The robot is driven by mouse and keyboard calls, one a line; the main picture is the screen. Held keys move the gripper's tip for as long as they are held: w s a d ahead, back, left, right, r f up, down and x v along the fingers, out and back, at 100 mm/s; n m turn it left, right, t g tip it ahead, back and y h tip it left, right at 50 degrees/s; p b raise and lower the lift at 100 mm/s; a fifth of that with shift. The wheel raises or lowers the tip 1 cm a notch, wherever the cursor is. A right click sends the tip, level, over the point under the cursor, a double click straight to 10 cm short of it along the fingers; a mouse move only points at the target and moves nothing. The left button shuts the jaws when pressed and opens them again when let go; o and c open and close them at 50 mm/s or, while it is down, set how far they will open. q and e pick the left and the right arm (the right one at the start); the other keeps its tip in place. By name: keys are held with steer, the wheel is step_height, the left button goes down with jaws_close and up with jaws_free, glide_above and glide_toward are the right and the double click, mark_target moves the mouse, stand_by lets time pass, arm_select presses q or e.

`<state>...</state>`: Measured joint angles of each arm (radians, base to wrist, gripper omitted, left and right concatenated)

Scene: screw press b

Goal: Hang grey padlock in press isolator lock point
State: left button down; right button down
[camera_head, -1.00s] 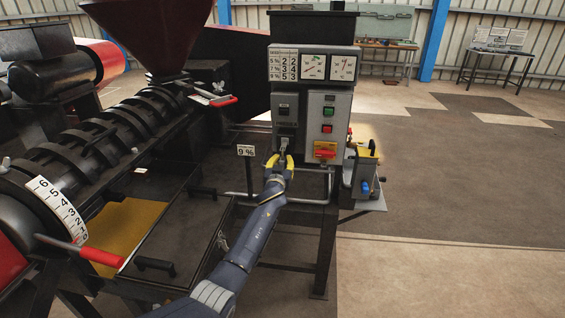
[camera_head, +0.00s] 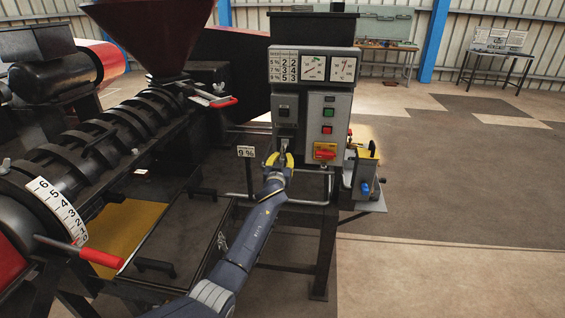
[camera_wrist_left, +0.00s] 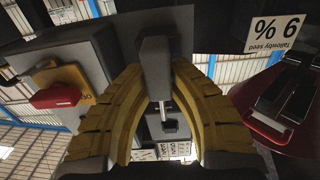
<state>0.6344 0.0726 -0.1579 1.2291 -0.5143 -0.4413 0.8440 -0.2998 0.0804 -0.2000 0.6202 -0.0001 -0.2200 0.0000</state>
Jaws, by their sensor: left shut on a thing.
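My left gripper (camera_head: 279,160) reaches up to the press's grey control box. In the left wrist view its yellow fingers (camera_wrist_left: 160,95) are shut on the grey padlock (camera_wrist_left: 156,68), a dark grey block between them. A thin bright metal part, apparently its shackle, shows beyond the block. In the head view the padlock is too small and covered to make out clearly. The isolator (camera_head: 325,151), a red handle on a yellow plate, is to the right of the gripper; it also shows at left in the wrist view (camera_wrist_left: 58,92). I cannot tell whether the shackle touches anything. My right gripper is out of view.
Green and red buttons (camera_head: 327,121) sit above the isolator. A "9 %" sign (camera_head: 246,151) stands left of the gripper. A grey device with a blue knob (camera_head: 364,172) stands right of the box. The black press barrel (camera_head: 110,135) fills the left; open floor lies right.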

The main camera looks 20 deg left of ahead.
mark_target(282, 161)
arm_select(q)
steer(key=shift+r, duration=0.35)
steer(key=shift+s, duration=0.2)
steer(key=shift+s+d, duration=0.1)
steer(key=shift+s, duration=0.2)
steer(key=shift+s+d+f, duration=0.1)
steer(key=shift+s+d, duration=0.05)
steer(key=shift+s, duration=0.95)
steer(key=shift+s+d, duration=0.2)
steer(key=shift+s, duration=1.5)
